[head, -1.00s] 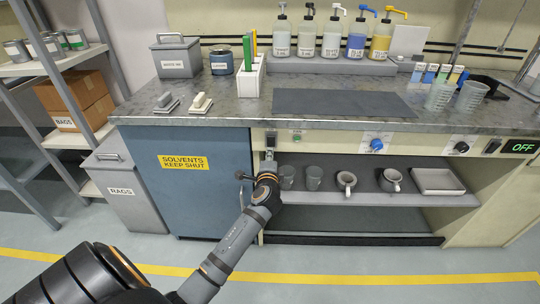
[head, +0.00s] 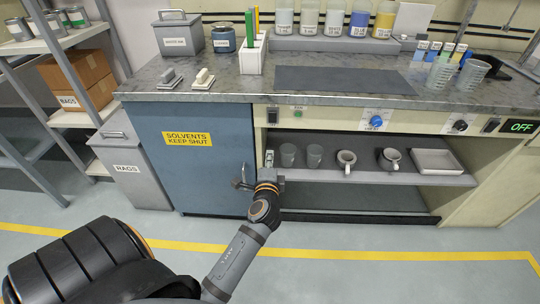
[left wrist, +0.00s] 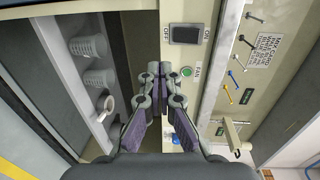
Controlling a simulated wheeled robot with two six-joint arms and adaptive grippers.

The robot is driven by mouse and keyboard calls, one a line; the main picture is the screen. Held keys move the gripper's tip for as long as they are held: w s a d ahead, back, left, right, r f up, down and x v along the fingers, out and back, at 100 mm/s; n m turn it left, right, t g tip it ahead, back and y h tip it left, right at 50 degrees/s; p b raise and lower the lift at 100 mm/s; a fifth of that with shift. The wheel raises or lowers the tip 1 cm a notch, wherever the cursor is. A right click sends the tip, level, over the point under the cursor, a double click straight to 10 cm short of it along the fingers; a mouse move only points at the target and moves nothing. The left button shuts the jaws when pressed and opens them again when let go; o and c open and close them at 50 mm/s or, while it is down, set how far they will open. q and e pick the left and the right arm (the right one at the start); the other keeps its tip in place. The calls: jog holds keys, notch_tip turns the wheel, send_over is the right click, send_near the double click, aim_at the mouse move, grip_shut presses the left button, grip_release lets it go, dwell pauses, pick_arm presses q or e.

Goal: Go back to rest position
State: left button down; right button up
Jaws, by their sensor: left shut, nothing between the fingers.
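My left gripper (head: 269,157) is shut and empty in front of the bench, below the control panel and near the left end of the open shelf. In the left wrist view its fingertips (left wrist: 162,69) are together, with nothing between them. The black rocker switch (head: 273,116) is above the gripper on the panel, apart from it. The switch also shows in the left wrist view (left wrist: 186,34), marked OFF and ON, next to the green FAN button (left wrist: 187,71). I cannot tell which way the rocker is tipped. My right gripper is out of view.
The shelf (head: 380,178) holds grey cups, mugs and a tray (head: 436,161). A blue cabinet door (head: 184,170) with a handle stands left of the gripper. The worktop (head: 230,90) is above. A green OFF display (head: 520,126) is at right. The floor (head: 390,275) in front is clear.

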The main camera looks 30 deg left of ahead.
pick_arm(q)
jog(key=s+d+f+n+g+h, duration=0.1)
jog(key=s+f+n+g+h, duration=0.3)
jog(key=f, duration=0.8)
jog(key=s+d+f+g, duration=0.1)
jog(key=s+f, duration=0.4)
jog(key=f, duration=0.7)
jog(key=s+d+f+n+g+h, duration=0.25)
jog(key=s+f, duration=0.25)
jog(key=f, duration=0.8)
jog(key=s+f+n+g+h, duration=0.1)
jog(key=s+f+n+g, duration=0.1)
jog(key=s+f, duration=0.45)
jog(key=s+f+n+g, duration=0.3)
jog(key=s+f, duration=0.1)
jog(key=s, duration=0.5)
jog(key=s+r+p, duration=1.2)
jog(key=p, duration=0.8)
jog(key=shift+s+g, duration=0.25)
jog(key=shift+g, duration=0.1)
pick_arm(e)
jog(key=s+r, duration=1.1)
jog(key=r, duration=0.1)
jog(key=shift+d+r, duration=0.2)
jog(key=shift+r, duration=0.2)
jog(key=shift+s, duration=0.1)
